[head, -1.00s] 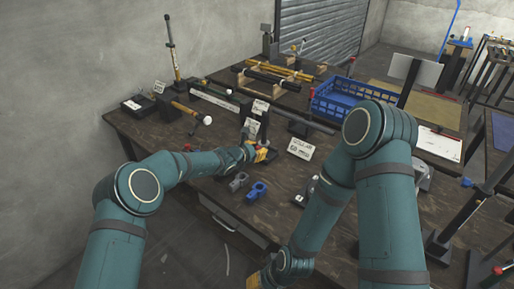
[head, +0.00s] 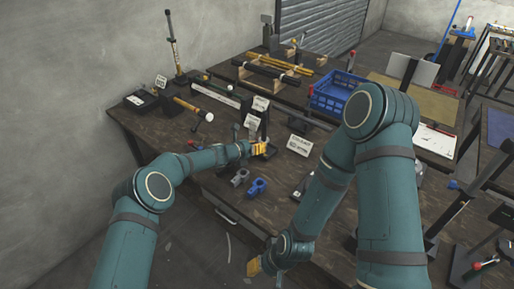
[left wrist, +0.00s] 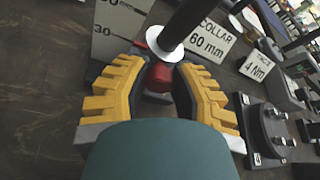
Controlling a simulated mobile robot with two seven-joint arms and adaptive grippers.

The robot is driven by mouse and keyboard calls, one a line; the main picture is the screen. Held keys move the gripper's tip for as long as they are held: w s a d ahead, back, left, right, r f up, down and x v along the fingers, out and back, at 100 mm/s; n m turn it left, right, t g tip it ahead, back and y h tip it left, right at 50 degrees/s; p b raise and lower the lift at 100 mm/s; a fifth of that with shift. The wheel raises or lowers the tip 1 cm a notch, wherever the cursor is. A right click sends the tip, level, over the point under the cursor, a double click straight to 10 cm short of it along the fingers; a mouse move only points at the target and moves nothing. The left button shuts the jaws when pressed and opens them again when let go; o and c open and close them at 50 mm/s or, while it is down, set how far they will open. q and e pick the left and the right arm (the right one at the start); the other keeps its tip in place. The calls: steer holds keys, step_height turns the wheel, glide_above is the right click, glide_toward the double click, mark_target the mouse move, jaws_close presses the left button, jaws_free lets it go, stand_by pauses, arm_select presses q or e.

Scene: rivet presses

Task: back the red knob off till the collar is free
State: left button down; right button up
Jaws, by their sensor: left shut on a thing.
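In the left wrist view the red knob (left wrist: 159,76) sits between the two yellow fingers of my left gripper (left wrist: 158,86), which is shut on it. A white ring (left wrist: 165,44) lies just beyond the knob, around a dark rod (left wrist: 190,18); I cannot tell whether this ring is the collar or whether it is loose. In the head view my left gripper (head: 258,149) is low over the bench, and its fingers hide the knob. My right gripper (head: 254,267) is at the bottom, beyond the bench's front edge; its finger opening is unclear.
A "COLLAR 60 mm" card (head: 299,146) stands right of the left gripper. A blue crate (head: 335,94) is farther back. A bolted dark block (left wrist: 270,130) is at right in the wrist view.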

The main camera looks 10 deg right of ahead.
arm_select(q)
steer(key=shift+n+g+b, duration=0.3)
steer(key=shift+n, duration=0.2)
steer(key=c, duration=0.7)
jaws_free()
steer(key=shift+c, duration=0.2)
steer(key=shift+a, duration=0.1)
steer(key=shift+s+a+r, duration=0.15)
steer(key=shift+a+r, duration=0.05)
steer(key=shift+a, duration=0.25)
steer(key=v, duration=1.1)
steer(key=shift+f, duration=0.15)
